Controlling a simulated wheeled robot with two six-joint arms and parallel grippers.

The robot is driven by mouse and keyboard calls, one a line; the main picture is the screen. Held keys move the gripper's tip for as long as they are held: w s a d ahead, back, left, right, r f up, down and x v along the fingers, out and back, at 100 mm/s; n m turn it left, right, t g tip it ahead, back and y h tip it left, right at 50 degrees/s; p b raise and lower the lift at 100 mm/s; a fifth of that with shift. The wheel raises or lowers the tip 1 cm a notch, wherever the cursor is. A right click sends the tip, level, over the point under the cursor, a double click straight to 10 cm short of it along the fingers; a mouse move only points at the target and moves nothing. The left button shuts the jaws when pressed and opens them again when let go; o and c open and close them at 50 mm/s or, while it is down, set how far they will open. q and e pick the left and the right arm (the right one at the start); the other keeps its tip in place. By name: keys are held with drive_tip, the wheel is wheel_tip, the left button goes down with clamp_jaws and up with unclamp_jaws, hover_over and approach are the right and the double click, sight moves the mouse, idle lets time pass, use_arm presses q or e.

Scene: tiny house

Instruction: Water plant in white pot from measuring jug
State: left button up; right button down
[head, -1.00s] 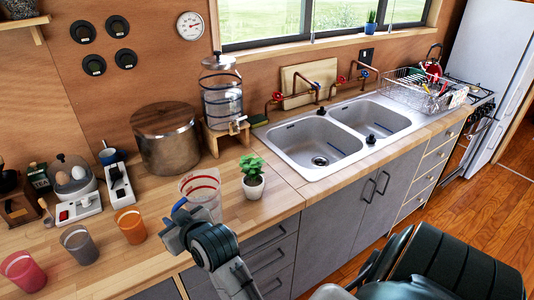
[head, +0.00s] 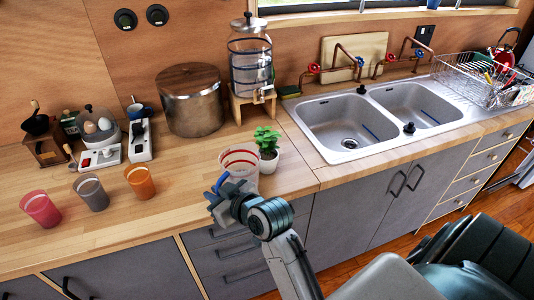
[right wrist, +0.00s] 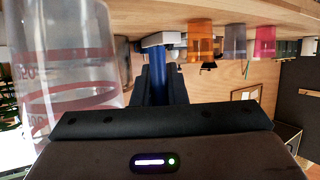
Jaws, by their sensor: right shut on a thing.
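The measuring jug (head: 240,165) is clear with red markings and stands upright on the counter near its front edge. It also fills the left of the right wrist view (right wrist: 65,75). The green plant (head: 267,140) grows in a small white pot (head: 268,164) just right of the jug. My right gripper (head: 220,192) is at the jug's front left side and shut on it, apparently at the handle. The exact grip is partly hidden, and the water level is unclear. My left gripper is not in view.
Pink (head: 41,209), grey (head: 91,192) and orange (head: 140,181) cups stand left on the counter (head: 150,222). A large metal pot (head: 193,105) and a glass dispenser (head: 250,65) stand behind. The double sink (head: 345,122) is to the right. Bare counter lies between cups and jug.

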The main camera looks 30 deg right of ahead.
sight(230, 171)
drive_tip(key=shift+w+d+r+m+y+p, duration=0.15)
drive_tip(key=shift+d+r+m+p, duration=0.1)
drive_tip(key=shift+r, duration=0.15)
drive_tip(key=shift+w+d+r+m+y+p, duration=0.1)
drive_tip(key=shift+d+r+m+y+p, duration=0.05)
drive_tip(key=shift+r+m+p, duration=0.15)
drive_tip(key=r+p, duration=0.1)
drive_tip(key=d+r+m+g+y+p, duration=0.1)
drive_tip(key=shift+w+d+r, duration=0.1)
drive_tip(key=shift+w+r, duration=0.1)
drive_tip(key=shift+r, duration=0.2)
drive_tip(key=shift+w+d+r+m, duration=0.1)
drive_tip(key=shift+d+r+m, duration=0.15)
drive_tip(key=shift+w+d+r+m+y, duration=0.25)
drive_tip(key=shift+d+m+y, duration=0.15)
drive_tip(key=shift+d, duration=0.1)
drive_tip(key=w+d+r+m+g+y+p, duration=0.1)
drive_tip(key=d+r+m+y+p, duration=0.1)
drive_tip(key=r, duration=0.3)
drive_tip(key=shift+w+d+r+m+p, duration=0.4)
drive_tip(key=shift+d+p, duration=0.25)
drive_tip(key=shift+d, duration=0.15)
drive_tip(key=shift+w+d+r+m+y, duration=0.1)
drive_tip(key=shift+d+r+m+y, duration=0.25)
drive_tip(key=shift+r, duration=0.2)
drive_tip(key=shift+a, duration=0.1)
